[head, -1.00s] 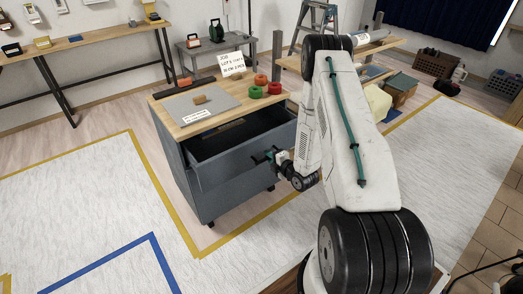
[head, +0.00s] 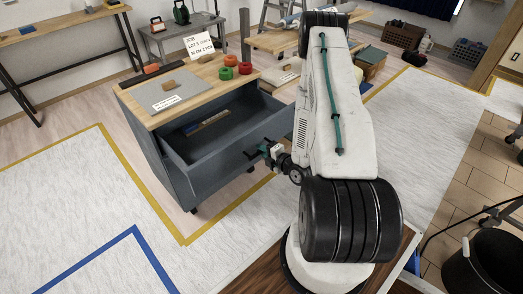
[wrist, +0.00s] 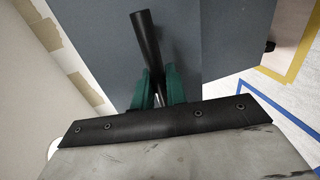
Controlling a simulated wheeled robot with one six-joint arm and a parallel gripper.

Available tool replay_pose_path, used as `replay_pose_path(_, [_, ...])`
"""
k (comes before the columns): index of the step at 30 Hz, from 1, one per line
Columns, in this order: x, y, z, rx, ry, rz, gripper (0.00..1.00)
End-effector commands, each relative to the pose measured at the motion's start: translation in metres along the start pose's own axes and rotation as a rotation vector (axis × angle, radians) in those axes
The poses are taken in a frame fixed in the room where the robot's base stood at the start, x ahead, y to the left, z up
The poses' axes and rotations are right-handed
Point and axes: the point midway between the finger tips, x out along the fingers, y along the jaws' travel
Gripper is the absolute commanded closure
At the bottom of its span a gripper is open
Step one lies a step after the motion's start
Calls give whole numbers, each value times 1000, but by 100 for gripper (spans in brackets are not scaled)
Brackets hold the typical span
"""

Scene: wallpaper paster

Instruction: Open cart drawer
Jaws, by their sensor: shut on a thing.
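The grey cart (head: 165,160) has a wood top, and its top drawer (head: 225,145) is pulled out, with its inside showing. A long, thin yellowish and blue item (head: 207,122) lies in the drawer. My gripper (head: 264,149) is at the drawer front, shut on the black bar handle. In the wrist view the green fingers (wrist: 161,88) close around the handle (wrist: 143,38), which stands out against the grey drawer front (wrist: 205,40). Part of the handle is hidden by the fingers.
On the cart top are a grey mat (head: 168,92), a sign card (head: 203,45) and red and green rolls (head: 228,66). A black bucket (head: 485,262) stands at the lower right. The floor left of the cart is clear.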

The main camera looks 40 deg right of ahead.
Motion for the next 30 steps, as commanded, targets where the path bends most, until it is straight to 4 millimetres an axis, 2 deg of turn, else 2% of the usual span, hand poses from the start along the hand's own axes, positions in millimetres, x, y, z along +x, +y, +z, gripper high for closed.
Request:
replay_pose_path(2, [0,0,-1,1,1,-1,100])
replay_pose_path(3, [0,0,0,1,1,-1,75])
replay_pose_path(4, [0,0,0,1,1,-1,67])
replay_pose_path(14, [-2,0,0,1,-1,-1,67])
replay_pose_path(17, [-13,0,1,3,-2,-2,67])
replay_pose_path(24, [-55,0,1,4,-4,-2,67])
replay_pose_path(30, [-75,0,0,1,-1,-2,67])
